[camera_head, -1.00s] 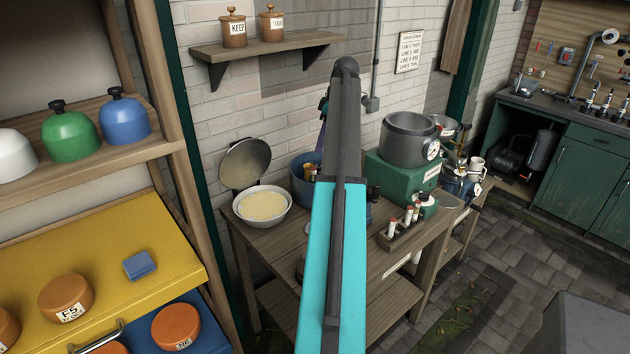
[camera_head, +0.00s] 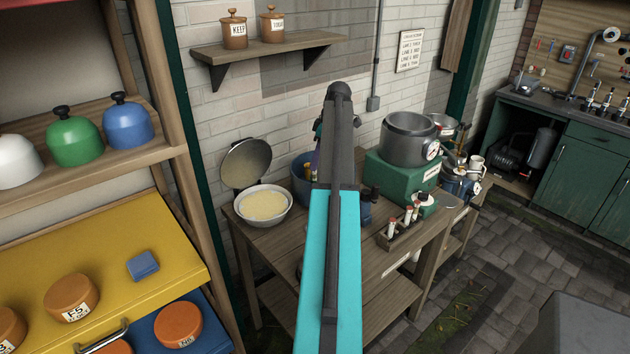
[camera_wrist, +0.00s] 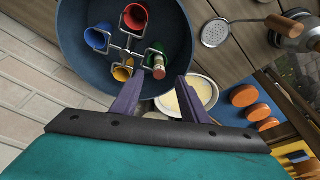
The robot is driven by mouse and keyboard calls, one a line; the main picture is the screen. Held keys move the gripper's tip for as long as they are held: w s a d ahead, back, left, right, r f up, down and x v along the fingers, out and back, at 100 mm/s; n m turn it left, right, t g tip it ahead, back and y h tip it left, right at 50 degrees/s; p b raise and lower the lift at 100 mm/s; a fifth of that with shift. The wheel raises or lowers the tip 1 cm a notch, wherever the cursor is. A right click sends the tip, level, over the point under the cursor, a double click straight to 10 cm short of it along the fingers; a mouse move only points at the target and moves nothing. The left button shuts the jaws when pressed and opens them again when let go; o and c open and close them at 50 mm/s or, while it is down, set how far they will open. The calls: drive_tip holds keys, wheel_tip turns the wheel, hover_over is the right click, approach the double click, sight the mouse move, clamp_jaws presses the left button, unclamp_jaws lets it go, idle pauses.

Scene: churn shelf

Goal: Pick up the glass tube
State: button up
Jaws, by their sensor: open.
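In the wrist view, a round blue pot (camera_wrist: 75,40) holds a wire frame with blue, red, yellow and green cups. A glass tube (camera_wrist: 158,68) with a reddish end stands at the green cup (camera_wrist: 155,50), seemingly inside it. My gripper (camera_wrist: 161,80) is open, its two purple fingers pointing toward the tube with a gap between them; the tube's end shows in that gap, and I cannot tell the depth. In the head view my arm hides most of the gripper, and the blue pot (camera_head: 299,178) is partly hidden. A rack (camera_head: 393,240) of several capped tubes (camera_head: 408,216) stands further right.
A bowl of pale yellow contents (camera_head: 263,205) with a raised lid (camera_head: 246,163) is beside the blue pot. A green heater (camera_head: 400,182) with a metal pot (camera_head: 405,140) stands right of my arm. A wall shelf (camera_head: 265,50) is above, and a yellow-fronted shelf unit is at left.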

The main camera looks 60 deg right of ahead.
sight(314, 180)
drive_tip(key=shift+f, duration=0.15)
drive_tip(key=shift+p+x, duration=1.35)
drive_tip(key=shift+x, duration=1.1)
drive_tip(key=shift+d, duration=0.1)
